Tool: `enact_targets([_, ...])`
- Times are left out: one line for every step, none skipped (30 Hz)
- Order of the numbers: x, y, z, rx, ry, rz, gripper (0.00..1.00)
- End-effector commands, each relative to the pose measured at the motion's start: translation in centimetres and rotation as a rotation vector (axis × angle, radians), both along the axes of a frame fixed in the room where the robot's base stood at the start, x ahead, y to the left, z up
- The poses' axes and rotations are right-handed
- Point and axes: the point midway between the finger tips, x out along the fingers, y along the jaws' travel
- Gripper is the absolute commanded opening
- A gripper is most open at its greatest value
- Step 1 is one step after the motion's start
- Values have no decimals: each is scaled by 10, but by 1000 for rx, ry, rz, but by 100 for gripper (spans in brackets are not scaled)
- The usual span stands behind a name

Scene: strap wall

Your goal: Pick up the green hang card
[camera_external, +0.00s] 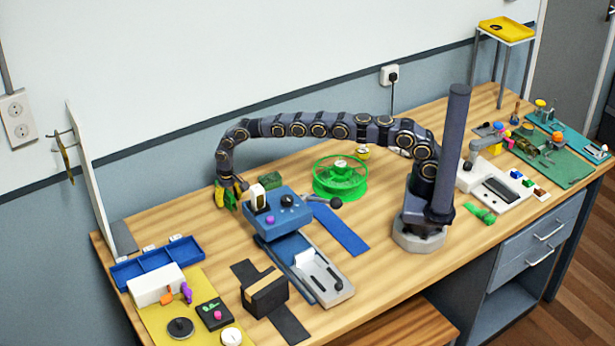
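My gripper (229,196) hangs at the end of the arched arm, low over the table, just left of the blue device. Its fingers look yellow and green; at this size I cannot tell whether they are open or shut, or whether a green item is between them. I cannot surely pick out the green hang card. A thin olive-yellow piece (65,160) hangs from a hook on the upright white panel (92,180) at the far left, well apart from my gripper. A small dark green piece (270,180) lies behind the blue device.
The blue device (278,213) with its lever stands right beside my gripper. A green spool (340,183) is behind it. A blue tray (158,262) and yellow mat (150,316) lie at the front left. Bare wood shows left of my gripper.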

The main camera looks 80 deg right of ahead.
Motion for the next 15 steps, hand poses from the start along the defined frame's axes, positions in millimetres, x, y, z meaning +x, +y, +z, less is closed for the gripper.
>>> enact_targets([0,0,0,0,0,0,26])
enact_targets([0,0,0,0,0,0,17])
enact_targets([0,0,0,0,0,0,6])
enact_targets([0,0,0,0,0,0,6])
enact_targets([0,0,0,0,0,0,5])
enact_targets([0,0,0,0,0,0,5])
enact_targets([0,0,0,0,0,0,5])
enact_targets([0,0,0,0,0,0,5])
enact_targets([0,0,0,0,0,0,5])
enact_targets([0,0,0,-1,1,0,5])
enact_targets([0,0,0,-1,1,0,5])
enact_targets([0,0,0,-1,1,0,5])
enact_targets([0,0,0,0,1,0,5])
enact_targets([0,0,0,-1,1,0,5])
enact_targets([0,0,0,0,1,0,5])
